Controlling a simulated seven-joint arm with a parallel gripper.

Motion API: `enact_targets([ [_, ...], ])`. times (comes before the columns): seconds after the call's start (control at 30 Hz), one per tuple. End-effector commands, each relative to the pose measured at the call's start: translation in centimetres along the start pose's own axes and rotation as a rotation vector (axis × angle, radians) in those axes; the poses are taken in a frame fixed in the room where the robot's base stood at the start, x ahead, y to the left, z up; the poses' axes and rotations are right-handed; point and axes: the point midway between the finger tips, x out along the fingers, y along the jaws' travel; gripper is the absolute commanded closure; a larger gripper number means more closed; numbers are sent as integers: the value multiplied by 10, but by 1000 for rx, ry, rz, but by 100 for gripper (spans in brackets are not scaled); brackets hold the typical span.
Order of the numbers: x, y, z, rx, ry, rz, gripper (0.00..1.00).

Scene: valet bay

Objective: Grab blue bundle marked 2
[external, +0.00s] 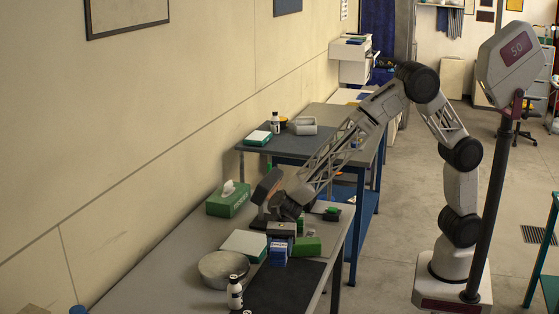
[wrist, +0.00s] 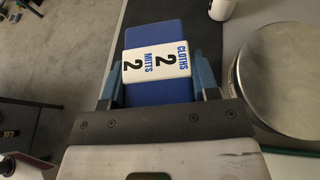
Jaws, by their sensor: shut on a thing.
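The blue bundle (external: 278,254) is below my gripper over the near table, by the back edge of a dark mat. In the wrist view the bundle (wrist: 152,35) is a blue block with a white band reading "CLOTHS 2" and "MITTS 2". My gripper (external: 280,238) points down, with one finger along each side of the bundle. The fingers also show in the wrist view (wrist: 158,78), shut on it. The bundle's underside is hidden, and I cannot tell whether it touches the table.
A green block (external: 308,247) sits close right of the bundle. A white-and-green box (external: 244,243), a round metal tin (external: 222,268) and a white bottle (external: 235,292) stand left of it. A green tissue box (external: 228,200) is by the wall. The dark mat (external: 285,290) is clear in front.

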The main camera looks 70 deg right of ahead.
Motion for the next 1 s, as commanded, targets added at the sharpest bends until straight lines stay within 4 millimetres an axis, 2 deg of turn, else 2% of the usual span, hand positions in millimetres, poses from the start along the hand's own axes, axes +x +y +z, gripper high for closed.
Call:
enact_targets([
  [0.1, -5, 0, 13, -2, -1, 0, 72],
  [0.27, -8, 0, 21, 0, -1, 0, 72],
  [1.0, -9, 0, 22, 0, 0, 0, 72],
])
